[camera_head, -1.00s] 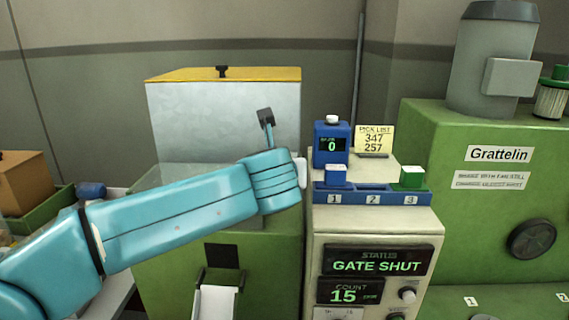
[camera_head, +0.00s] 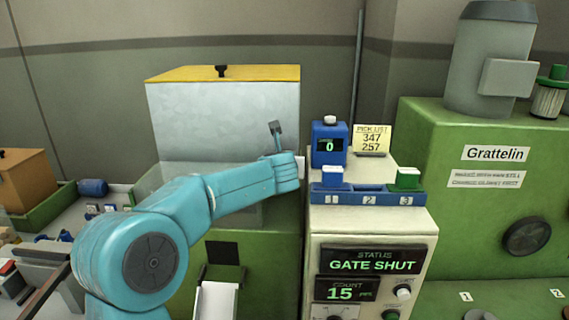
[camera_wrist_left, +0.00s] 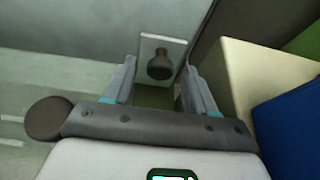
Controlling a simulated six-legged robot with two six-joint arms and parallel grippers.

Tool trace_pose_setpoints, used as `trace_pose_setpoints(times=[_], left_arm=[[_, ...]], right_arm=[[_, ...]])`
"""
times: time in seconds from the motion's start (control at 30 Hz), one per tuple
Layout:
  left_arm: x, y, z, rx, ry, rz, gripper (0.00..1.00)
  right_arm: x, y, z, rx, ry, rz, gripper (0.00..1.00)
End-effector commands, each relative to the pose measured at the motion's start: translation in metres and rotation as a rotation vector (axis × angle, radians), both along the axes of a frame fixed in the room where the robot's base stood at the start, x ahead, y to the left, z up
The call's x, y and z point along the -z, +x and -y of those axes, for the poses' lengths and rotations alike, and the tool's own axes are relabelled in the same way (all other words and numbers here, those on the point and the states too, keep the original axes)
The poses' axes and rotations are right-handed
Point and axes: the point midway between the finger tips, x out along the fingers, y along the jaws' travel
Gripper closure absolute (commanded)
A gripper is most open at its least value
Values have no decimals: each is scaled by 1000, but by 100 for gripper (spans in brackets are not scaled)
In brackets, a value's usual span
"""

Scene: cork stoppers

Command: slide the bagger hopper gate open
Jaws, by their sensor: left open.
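The bagger hopper (camera_head: 225,120) is a grey metal box with a yellow lid, standing behind my left arm in the head view. In the left wrist view, a dark round knob (camera_wrist_left: 159,66) sits on a pale plate (camera_wrist_left: 150,47), which looks like the gate handle. My left gripper (camera_wrist_left: 160,70) is open, with one finger on each side of the knob in the picture; I cannot tell whether they touch it. In the head view the fingers are hidden beyond the wrist, beside the hopper's right edge. The status display (camera_head: 372,262) reads GATE SHUT. My right gripper is out of view.
A cream control cabinet (camera_head: 320,222) stands close to the right of my wrist, carrying a blue counter box (camera_head: 321,158) and a blue numbered rack (camera_head: 351,199). A green machine (camera_head: 425,160) is at far right. A white chute (camera_head: 217,300) is below the arm.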

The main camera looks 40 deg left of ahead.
Motion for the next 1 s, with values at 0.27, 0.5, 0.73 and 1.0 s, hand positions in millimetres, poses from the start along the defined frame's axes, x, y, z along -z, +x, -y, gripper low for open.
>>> trace_pose_setpoints(times=[0.27,0.5,0.73,1.0], left_arm=[[0,0,0,0,0,0,86],[-4,0,0,-1,0,0,100],[-41,0,0,-1,1,2,100],[-58,0,0,-1,3,4,100]], right_arm=[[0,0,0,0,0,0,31],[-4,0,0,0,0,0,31],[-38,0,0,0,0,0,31],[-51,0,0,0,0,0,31]])
